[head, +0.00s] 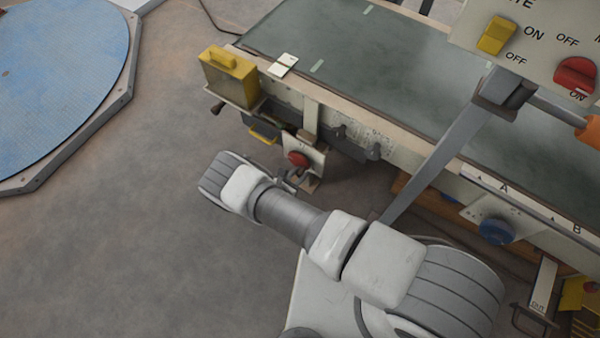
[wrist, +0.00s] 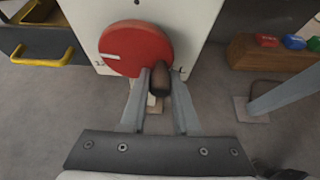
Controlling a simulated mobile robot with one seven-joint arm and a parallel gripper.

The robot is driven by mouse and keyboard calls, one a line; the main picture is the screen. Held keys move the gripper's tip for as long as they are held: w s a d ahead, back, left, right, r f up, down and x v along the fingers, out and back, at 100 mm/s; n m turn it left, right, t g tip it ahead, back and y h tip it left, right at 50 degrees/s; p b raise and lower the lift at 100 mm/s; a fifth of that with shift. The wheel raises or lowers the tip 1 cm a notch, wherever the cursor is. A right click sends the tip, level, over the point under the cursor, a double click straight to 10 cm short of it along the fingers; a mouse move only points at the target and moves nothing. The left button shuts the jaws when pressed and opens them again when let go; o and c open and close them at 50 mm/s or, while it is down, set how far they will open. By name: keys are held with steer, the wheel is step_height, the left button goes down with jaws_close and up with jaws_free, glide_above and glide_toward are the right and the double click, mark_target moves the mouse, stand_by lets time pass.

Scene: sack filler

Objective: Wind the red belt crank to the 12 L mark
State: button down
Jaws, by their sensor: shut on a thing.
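The red belt crank (wrist: 135,47) is a round disc on a pale plate, seen in the wrist view at the upper middle. A white line marks the left part of its face. A dark brown handle knob (wrist: 160,80) sticks out at its lower right. My gripper (wrist: 160,82) is shut on this knob, one finger on each side. In the head view the crank (head: 298,159) shows small and red below the conveyor edge, with my gripper (head: 290,182) just below it.
The conveyor (head: 380,80) runs above the crank. A yellow box (head: 229,75) hangs at its near left end. A blue knob (head: 496,230) sits further right. A wooden block (wrist: 270,52) with coloured pieces lies right of the crank.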

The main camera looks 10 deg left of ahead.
steer(key=shift+w+d+r, duration=0.15)
steer(key=shift+w+d, duration=0.1)
steer(key=shift+w, duration=0.05)
steer(key=shift+r+n+g+h, duration=0.3)
steer(key=shift+r+n+h, duration=0.05)
steer(key=shift+n+h, duration=0.55)
steer(key=shift+a+r+n+h, duration=0.1)
steer(key=shift+r+n+h, duration=0.3)
steer(key=shift+n+h, duration=0.5)
